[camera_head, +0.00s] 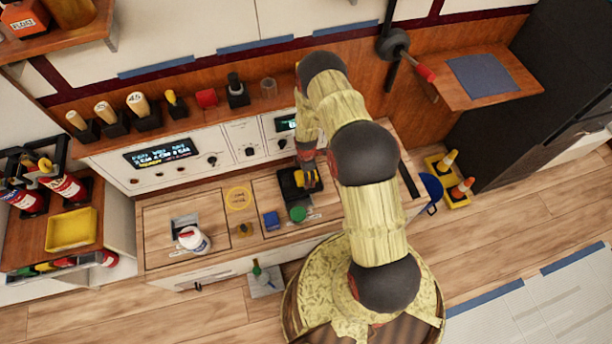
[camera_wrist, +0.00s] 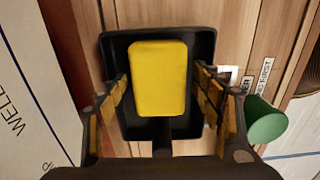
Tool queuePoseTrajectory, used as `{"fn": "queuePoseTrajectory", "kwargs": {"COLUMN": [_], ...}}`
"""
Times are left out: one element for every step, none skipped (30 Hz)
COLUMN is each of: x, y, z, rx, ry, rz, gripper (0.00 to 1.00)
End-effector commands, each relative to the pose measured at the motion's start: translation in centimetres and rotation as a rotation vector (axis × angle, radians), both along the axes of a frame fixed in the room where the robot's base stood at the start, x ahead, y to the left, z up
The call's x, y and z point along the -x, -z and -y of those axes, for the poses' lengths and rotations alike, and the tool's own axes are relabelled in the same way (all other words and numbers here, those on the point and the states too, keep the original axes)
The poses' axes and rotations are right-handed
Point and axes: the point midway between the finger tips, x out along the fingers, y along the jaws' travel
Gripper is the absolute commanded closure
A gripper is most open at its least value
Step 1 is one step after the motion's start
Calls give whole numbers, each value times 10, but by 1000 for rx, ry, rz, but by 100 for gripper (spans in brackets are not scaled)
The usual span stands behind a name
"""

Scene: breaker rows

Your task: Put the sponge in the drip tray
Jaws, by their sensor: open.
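A yellow block with rounded corners, which looks like the sponge (camera_wrist: 158,78), lies flat inside a black, raised-rim tray that looks like the drip tray (camera_wrist: 113,50). In the head view the black tray (camera_head: 286,184) is on the wooden counter below my arm. My gripper (camera_wrist: 160,88) is open, with one finger on each side of the sponge over the tray. A gap shows between each finger and the sponge. In the head view my gripper (camera_head: 308,176) is partly hidden by my arm.
A green round object (camera_wrist: 265,121) stands beside the tray, near my right finger. A control panel (camera_head: 170,155) rises behind. A yellow tray (camera_head: 72,230) sits on the left shelf.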

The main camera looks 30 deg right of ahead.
Motion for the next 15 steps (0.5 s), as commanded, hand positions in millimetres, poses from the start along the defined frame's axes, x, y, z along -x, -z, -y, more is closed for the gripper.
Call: {"fn": "queuePoseTrajectory", "kwargs": {"x": [-2, -3, -2, -3, -2, -3, -3, -2, -2, -2, -2, -2, -2, -1, -2], "y": [-12, -18, -26, -33, -39, -48, -54, -60, -69, -74, -80, -87, -91, -95, -100], "z": [0, 0, 0, 1, 0, 1, 0, 0, 0, 0, 0, 0, 0, 0, 0], "rx": [1, 1, 1, 1, 1, 1, 1, 1, 1, 1, 1, 1, 1, 1, 1], "ry": [0, 0, 0, 0, 0, 0, 0, 0, 0, 0, 0, 0, 0, 0, 0], "rz": [5, 5, 5, 5, 5, 5, 5, 4, 4, 3, 4, 4, 4, 3, 3], "gripper": [34, 34, 34, 34, 34, 34, 34, 34, 34, 34, 34, 34, 34, 34, 34]}}
